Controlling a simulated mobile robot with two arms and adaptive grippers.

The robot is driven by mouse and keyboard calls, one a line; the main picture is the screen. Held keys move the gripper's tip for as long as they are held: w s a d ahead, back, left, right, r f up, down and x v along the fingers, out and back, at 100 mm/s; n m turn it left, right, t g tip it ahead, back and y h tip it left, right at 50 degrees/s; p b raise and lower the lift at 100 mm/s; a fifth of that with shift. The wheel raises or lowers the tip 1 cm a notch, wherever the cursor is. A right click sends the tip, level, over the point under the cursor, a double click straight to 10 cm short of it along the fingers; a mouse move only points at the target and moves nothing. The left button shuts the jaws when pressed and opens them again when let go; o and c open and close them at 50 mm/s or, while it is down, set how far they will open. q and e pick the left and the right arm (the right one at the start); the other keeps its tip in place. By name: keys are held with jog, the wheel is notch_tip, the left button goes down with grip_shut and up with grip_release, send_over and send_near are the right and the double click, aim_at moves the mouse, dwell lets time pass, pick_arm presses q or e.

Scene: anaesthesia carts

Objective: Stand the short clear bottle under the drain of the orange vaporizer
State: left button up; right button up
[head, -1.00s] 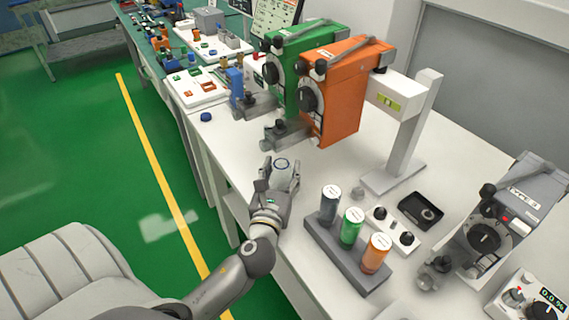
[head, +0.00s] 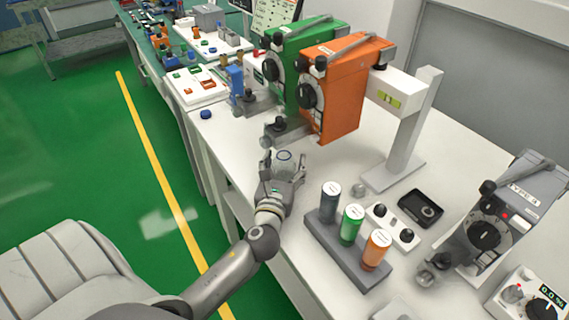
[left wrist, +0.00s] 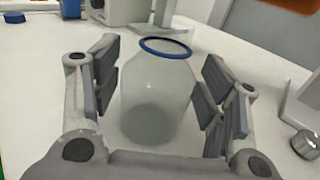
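The short clear bottle (left wrist: 158,95) has a blue ring at its mouth. It stands upright on the white table in the left wrist view and also shows in the head view (head: 284,156). My left gripper (head: 283,165) is open, with one finger on each side of the bottle and gaps between. The orange vaporizer (head: 345,85) stands behind the bottle, raised above the table. A grey drain block with a dark knob (head: 285,131) juts out low at its front. The bottle is close to this block, on its near side; whether they overlap is unclear. My right gripper is out of view.
A green vaporizer (head: 290,50) stands beside the orange one. To the right are a rack (head: 345,255) with three capped cylinders, a white stand (head: 408,140), a black tray (head: 420,208) and a grey vaporizer (head: 500,215). The table's left edge runs beside my arm.

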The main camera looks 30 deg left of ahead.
pick_arm(q)
jog(key=shift+r, duration=0.1)
jog(key=b+v, duration=0.2)
jog(key=v, duration=0.9)
jog(key=shift+s+d, duration=0.2)
jog(key=shift+s, duration=0.25)
